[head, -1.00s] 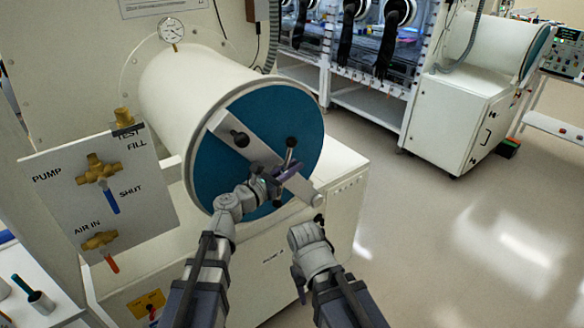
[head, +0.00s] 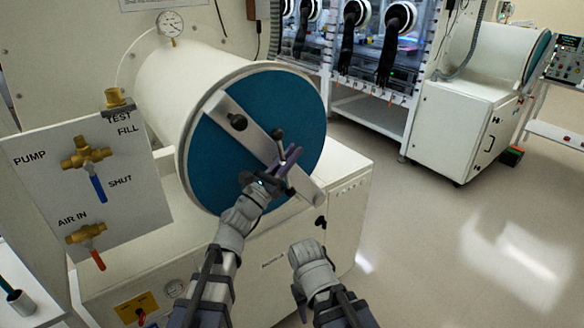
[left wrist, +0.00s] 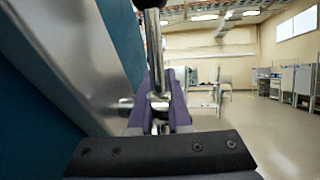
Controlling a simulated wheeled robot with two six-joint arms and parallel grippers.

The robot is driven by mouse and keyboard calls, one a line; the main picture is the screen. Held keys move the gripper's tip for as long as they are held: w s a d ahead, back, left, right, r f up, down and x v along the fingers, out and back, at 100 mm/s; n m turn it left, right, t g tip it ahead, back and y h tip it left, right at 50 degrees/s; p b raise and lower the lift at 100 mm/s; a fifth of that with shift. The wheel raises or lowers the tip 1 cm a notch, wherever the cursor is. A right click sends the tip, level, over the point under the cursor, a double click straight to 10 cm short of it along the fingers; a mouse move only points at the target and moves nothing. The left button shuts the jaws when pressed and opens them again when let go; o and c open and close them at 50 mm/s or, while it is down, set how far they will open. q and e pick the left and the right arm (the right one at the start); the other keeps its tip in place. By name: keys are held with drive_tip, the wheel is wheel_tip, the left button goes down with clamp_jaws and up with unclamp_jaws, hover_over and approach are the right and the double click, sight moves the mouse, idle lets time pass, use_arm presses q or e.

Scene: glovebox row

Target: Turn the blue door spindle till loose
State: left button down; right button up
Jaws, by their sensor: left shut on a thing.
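The blue round door (head: 225,165) closes the end of the white chamber, with a pale metal bar (head: 222,108) slanting across it. The spindle's metal handle, with a black ball end (head: 277,133), stands at the lower part of the bar. My left gripper (head: 288,162), with purple fingers, is shut on the spindle handle. In the left wrist view the fingers (left wrist: 165,105) close around the shiny spindle handle (left wrist: 153,45); a short cross piece sticks out at left.
A valve panel (head: 130,205) with brass valves stands left of the door. A second black knob (head: 238,122) sits higher on the bar. A white cabinet (head: 345,185) is beneath the chamber. Open floor (head: 430,240) lies to the right.

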use_arm(q)
drive_tip(key=shift+s+a+r+n+t+h+b, duration=0.15)
drive_tip(key=shift+n+t+h+b, duration=0.2)
drive_tip(key=shift+t+b, duration=0.5)
drive_tip(key=c, duration=1.2)
unclamp_jaws()
drive_tip(key=shift+o, duration=0.2)
drive_tip(key=b+v, duration=0.4)
drive_tip(key=v, duration=0.3)
drive_tip(key=shift+s+a+f+b, duration=0.2)
drive_tip(key=shift+b, duration=0.1)
